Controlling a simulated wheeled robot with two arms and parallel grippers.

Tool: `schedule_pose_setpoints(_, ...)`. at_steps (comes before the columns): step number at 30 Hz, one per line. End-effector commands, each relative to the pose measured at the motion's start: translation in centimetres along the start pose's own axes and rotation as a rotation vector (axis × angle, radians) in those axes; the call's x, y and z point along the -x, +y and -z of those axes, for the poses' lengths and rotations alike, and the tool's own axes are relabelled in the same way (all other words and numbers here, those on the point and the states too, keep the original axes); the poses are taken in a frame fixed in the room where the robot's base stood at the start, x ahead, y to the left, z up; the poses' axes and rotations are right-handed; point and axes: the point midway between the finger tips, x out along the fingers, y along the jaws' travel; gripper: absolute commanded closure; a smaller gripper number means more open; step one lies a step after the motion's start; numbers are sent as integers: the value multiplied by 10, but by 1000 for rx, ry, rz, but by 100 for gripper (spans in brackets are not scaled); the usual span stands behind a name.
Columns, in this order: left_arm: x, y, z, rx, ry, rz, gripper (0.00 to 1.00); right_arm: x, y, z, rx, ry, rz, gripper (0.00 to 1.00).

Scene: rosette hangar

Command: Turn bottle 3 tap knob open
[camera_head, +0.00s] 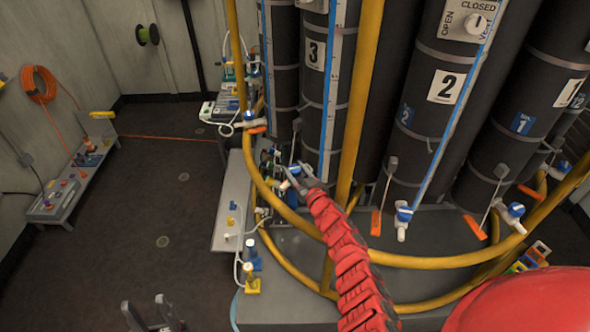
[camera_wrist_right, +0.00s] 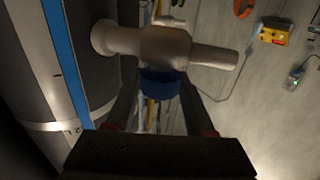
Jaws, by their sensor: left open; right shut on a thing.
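My right gripper (camera_head: 298,176), on the red arm, reaches this tap. In the right wrist view, the white tap body (camera_wrist_right: 165,46) runs across the top, with a blue knob (camera_wrist_right: 160,82) below it. The knob sits between my right fingers, which are shut on it. The knob's turn angle is hard to tell. My left gripper (camera_head: 145,304) is open and empty above the floor, at the bottom left.
Bottle 2 (camera_head: 446,87) and bottle 1 (camera_head: 570,92) stand to the right, with their own taps. Yellow pipes (camera_head: 430,262) curve around the bottles. A grey bench (camera_head: 228,214) stands left of the right gripper. The floor (camera_head: 140,220) at the left is mostly clear.

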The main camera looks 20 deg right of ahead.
Motion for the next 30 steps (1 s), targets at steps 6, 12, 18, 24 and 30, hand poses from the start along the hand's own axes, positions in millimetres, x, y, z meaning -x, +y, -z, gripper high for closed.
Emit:
schedule_pose_setpoints(6, 0, 0, 0, 0, 0, 0, 50, 0, 0, 0, 0, -1, -1, 34)
schedule_pose_setpoints(12, 0, 0, 0, 0, 0, 0, 50, 0, 0, 0, 0, -1, 0, 16)
schedule_pose_setpoints(18, 0, 0, 0, 0, 0, 0, 50, 0, 0, 0, 0, 0, 0, 16)
schedule_pose_setpoints(24, 6, 0, -1, 0, 0, 0, 50, 1, 0, 7, 3, -1, 2, 16)
schedule_pose_setpoints(30, 18, 1, -3, 0, 0, 0, 50, 1, -3, 34, 7, 2, 8, 16)
